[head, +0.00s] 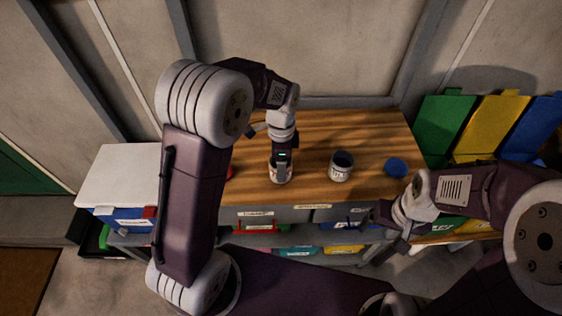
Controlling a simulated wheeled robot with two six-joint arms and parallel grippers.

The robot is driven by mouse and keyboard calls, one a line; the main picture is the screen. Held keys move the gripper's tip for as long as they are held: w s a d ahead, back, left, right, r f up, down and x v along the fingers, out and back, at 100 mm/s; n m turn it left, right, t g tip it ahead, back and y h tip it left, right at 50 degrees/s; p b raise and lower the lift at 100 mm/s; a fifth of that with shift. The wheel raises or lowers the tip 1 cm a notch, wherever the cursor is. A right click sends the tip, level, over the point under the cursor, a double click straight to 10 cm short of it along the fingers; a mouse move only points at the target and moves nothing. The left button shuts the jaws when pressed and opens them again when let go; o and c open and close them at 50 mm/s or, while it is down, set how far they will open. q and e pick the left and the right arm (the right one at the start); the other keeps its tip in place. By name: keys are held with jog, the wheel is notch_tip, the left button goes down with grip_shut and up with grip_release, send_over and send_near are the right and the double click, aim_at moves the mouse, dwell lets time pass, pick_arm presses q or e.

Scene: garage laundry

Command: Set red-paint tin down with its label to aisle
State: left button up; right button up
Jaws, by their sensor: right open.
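A small tin with a white label (275,178) stands on the wooden bench top (310,125), directly under my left gripper (283,166). The gripper points down and covers much of this tin; whether its fingers are shut on it cannot be told. The paint colour and the label's wording are too small to read. A second tin (340,170), with a pale label and a dark blue-grey top, stands upright to the right, apart from the gripper. My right gripper (376,232) is open and empty, in front of the bench's right part.
A blue round lid-like thing (396,167) lies at the right of the bench. A red thing (229,172) is mostly hidden behind my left arm. A white-topped box (120,172) stands left; green (443,125), yellow (490,125) and blue lids stand right. The back of the bench is clear.

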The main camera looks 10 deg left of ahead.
pick_arm(q)
jog(key=shift+o, duration=0.7)
notch_tip(320, 180, up, 12)
jog(key=p, duration=0.2)
jog(key=s+a+f+n, duration=0.3)
jog(key=s+f+n, duration=0.2)
jog(key=s+n, duration=0.1)
jog(key=s+a+f+n+t, duration=0.1)
jog(key=s+a+f+n, duration=0.1)
jog(key=s+f+n, duration=0.4)
jog(key=s+n, duration=0.1)
jog(key=n, duration=0.2)
jog(key=shift+a, duration=0.4)
